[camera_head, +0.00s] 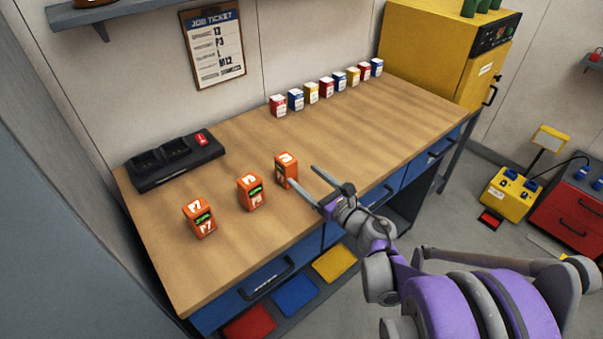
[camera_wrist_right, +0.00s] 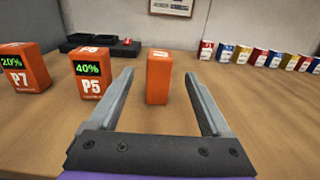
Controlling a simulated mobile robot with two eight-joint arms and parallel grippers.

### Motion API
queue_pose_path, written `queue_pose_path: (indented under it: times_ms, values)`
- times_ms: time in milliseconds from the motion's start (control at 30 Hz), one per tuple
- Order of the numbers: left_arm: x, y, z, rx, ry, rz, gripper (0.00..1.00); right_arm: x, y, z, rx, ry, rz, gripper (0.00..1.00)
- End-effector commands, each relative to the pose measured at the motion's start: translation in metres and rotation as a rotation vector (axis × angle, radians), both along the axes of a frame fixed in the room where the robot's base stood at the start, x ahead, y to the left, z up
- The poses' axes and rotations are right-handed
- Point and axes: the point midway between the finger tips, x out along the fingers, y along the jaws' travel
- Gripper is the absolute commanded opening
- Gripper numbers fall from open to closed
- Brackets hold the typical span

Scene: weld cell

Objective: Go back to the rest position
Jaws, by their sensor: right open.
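My right gripper (camera_head: 314,184) is open and empty at the front edge of the wooden workbench (camera_head: 375,119). An orange battery pack (camera_head: 286,170) stands upright just beyond its fingertips. In the right wrist view this pack (camera_wrist_right: 158,77) shows between the two open fingers (camera_wrist_right: 159,80), apart from both. Two more orange packs stand to the left: one (camera_head: 249,192) labelled P5 reading 40% in the wrist view (camera_wrist_right: 90,73), and one (camera_head: 200,218) labelled P7 reading 20% (camera_wrist_right: 23,68). My left gripper is in neither view.
A black charger (camera_head: 175,162) with a red item in one slot stands at the bench's back left. Several small coloured boxes (camera_head: 311,92) line the back. A yellow cabinet (camera_head: 432,50) stands at the right end. The middle of the bench is clear.

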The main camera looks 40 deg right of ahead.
Motion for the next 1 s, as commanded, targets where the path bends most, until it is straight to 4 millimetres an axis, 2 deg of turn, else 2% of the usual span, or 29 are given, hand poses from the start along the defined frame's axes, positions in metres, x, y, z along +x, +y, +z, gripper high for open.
queue_pose_path:
  times_ms: [467,600,667,767,800,867,967,1000]
  values:
    - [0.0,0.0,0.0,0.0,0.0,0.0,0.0,0.0,0.0,0.0,0.001,0.0,0.0,0.82]
    - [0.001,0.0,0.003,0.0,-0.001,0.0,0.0,0.002,0.001,0.012,0.113,-0.01,-0.042,0.82]
    - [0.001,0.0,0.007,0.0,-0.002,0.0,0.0,0.003,0.001,0.025,0.258,-0.021,-0.095,0.82]
    - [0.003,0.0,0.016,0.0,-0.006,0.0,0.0,0.0,0.0,0.045,0.64,-0.04,-0.223,0.82]
    - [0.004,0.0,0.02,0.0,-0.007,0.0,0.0,-0.004,0.001,0.048,0.828,-0.044,-0.285,0.82]
    - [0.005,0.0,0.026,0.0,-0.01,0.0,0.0,-0.013,0.005,0.047,1.126,-0.044,-0.385,0.82]
    - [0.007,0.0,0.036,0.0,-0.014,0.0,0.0,-0.036,0.022,0.03,1.612,-0.025,-0.574,0.82]
    - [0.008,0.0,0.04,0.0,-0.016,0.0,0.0,-0.048,0.033,0.019,1.799,-0.01,-0.663,0.82]
